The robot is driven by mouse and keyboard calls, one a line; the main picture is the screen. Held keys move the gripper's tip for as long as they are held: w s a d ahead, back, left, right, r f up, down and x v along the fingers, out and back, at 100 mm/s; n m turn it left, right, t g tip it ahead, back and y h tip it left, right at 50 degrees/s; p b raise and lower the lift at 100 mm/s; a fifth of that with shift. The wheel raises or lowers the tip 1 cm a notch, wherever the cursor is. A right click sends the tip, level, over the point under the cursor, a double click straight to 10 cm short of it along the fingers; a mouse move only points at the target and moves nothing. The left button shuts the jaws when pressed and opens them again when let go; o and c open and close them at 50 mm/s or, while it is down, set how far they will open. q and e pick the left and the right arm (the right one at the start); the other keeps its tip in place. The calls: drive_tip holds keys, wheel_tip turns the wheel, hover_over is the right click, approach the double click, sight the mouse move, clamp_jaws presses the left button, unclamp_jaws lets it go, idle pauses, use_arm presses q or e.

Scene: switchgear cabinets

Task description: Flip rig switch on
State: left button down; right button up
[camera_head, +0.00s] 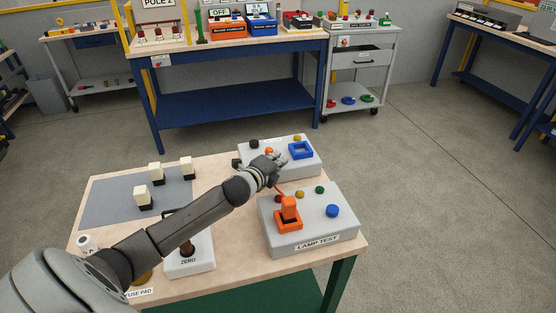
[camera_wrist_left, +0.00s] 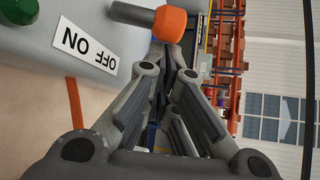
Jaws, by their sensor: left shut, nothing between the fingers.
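In the left wrist view, a lever with a grey shaft and an orange tip (camera_wrist_left: 170,23) sticks out from a grey box (camera_wrist_left: 85,14). A white OFF/ON label (camera_wrist_left: 85,46) is on that box, seen turned over. My left gripper (camera_wrist_left: 174,52) is shut and empty, with its fingertips close beside the orange tip; I cannot tell whether they touch. In the head view, my left gripper (camera_head: 279,159) is over the front left part of the rear grey box (camera_head: 312,167), beside a small orange part (camera_head: 269,151). The gripper hides part of this box. My right gripper is not in view.
The lamp test box (camera_head: 312,232), with an orange switch (camera_head: 289,212) and coloured buttons, stands in front of the gripper. A zero box (camera_head: 190,257) and a grey mat (camera_head: 110,203) with cream blocks lie left. Floor right of the table is clear.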

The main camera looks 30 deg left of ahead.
use_arm(q)
drive_tip(key=shift+s+a+r+n+t+b, duration=0.15)
drive_tip(key=shift+s+a+n+t+b, duration=0.05)
drive_tip(key=shift+n+t+b, duration=0.25)
idle(0.3)
drive_tip(key=shift+s+a+r, duration=0.15)
drive_tip(key=shift+r, duration=0.15)
drive_tip(key=shift+s+a+r, duration=0.2)
drive_tip(key=shift+s+a, duration=0.1)
drive_tip(key=shift+s, duration=0.05)
drive_tip(key=shift+s+a+f, duration=0.1)
drive_tip(key=shift+s+a, duration=0.1)
drive_tip(key=shift+s, duration=0.1)
drive_tip(key=shift+a+r+n+t, duration=0.15)
drive_tip(key=shift+r+n+t, duration=0.1)
drive_tip(key=shift+t, duration=0.1)
drive_tip(key=shift+s+f, duration=0.1)
drive_tip(key=s+r, duration=0.1)
drive_tip(key=s, duration=1)
drive_tip(key=shift+s+d+r, duration=0.35)
drive_tip(key=shift+s+d, duration=0.05)
